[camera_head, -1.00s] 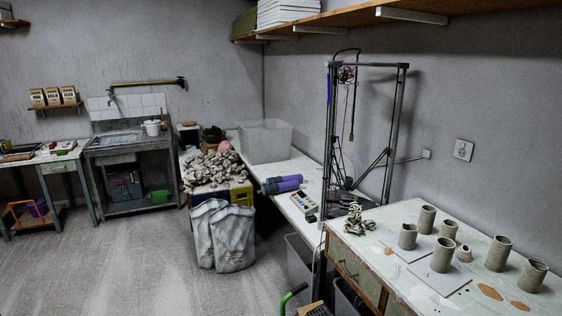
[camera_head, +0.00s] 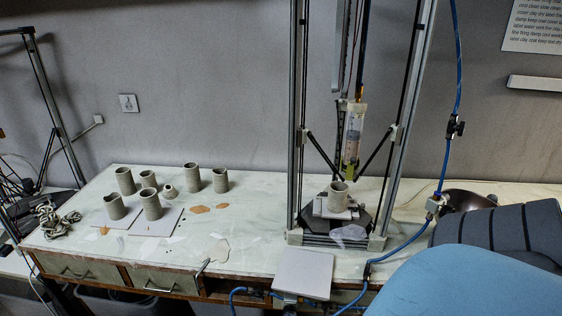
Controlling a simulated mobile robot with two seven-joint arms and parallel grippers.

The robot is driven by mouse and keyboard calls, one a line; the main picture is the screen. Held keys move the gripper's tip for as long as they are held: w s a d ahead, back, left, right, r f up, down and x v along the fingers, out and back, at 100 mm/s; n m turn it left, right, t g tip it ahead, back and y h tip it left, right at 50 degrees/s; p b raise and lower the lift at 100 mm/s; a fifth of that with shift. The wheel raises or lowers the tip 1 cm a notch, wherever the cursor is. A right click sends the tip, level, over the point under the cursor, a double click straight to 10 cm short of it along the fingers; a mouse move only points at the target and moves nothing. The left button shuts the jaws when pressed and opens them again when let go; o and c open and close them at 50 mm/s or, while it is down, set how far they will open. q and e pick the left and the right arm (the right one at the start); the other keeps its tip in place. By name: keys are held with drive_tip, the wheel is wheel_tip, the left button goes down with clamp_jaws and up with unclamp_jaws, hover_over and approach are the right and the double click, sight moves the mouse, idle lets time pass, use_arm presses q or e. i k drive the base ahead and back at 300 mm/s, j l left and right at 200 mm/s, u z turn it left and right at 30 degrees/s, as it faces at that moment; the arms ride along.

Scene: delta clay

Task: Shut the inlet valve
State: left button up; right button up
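A blue hose (camera_head: 459,75) hangs down the wall at the right. A small black valve (camera_head: 455,128) sits in line on it, above the table. Lower down, a metal fitting (camera_head: 436,203) joins the hose near the table top, and a darker fitting (camera_head: 367,270) sits by the front edge. No label marks which of these is the inlet valve, and handle positions are too small to tell. Neither of my grippers is in view.
A delta clay printer (camera_head: 352,140) stands on the worktable (camera_head: 130,250), with a clay cup (camera_head: 338,195) under its nozzle. Several clay cups (camera_head: 152,204) stand at left. A blue rounded surface (camera_head: 480,280) and dark ribbed cushions (camera_head: 500,230) block the right foreground.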

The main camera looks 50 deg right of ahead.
sight(258, 297)
drive_tip(key=z, duration=1.4)
